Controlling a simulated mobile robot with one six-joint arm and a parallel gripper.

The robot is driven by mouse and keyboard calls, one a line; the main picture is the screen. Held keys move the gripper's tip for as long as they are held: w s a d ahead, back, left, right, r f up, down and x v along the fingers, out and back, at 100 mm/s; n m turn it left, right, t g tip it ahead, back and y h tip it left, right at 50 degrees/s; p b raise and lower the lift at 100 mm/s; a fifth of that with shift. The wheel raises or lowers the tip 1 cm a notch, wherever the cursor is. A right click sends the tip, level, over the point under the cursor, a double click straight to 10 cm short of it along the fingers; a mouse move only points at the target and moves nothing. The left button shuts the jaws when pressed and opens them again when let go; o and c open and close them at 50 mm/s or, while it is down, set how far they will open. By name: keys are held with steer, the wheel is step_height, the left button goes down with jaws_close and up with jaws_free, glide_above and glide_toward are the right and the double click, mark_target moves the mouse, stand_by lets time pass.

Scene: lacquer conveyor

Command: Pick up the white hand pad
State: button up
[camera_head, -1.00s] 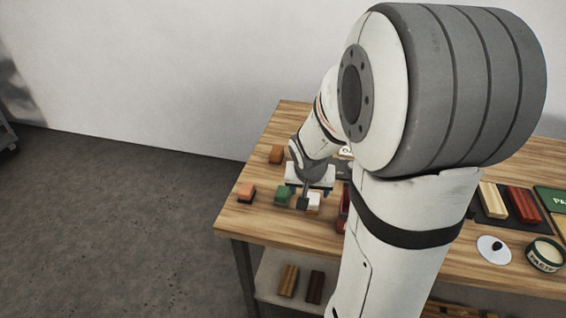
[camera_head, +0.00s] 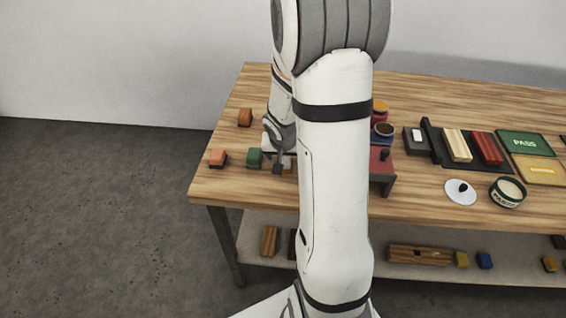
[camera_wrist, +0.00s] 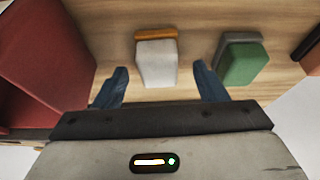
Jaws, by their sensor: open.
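The white hand pad (camera_wrist: 157,66), a pale block with an orange-brown strip along its far edge, lies on the wooden table in the wrist view. My gripper (camera_wrist: 160,75) is open, with one blue finger on each side of the pad's near part and visible gaps to both. No grip on the pad shows. In the head view my gripper (camera_head: 278,166) is low over the table's left part, just right of the green pad, and my arm and gripper hide most of the white pad.
A green pad (camera_wrist: 241,63) lies close to the right finger, also seen in the head view (camera_head: 254,158). A large red block (camera_wrist: 40,60) stands left of the left finger. An orange pad (camera_head: 217,158) and a brown block (camera_head: 245,117) lie near the table's left edge.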

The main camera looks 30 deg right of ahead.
steer(key=shift+c, duration=0.5)
steer(key=c, duration=1)
steer(key=shift+o, duration=0.2)
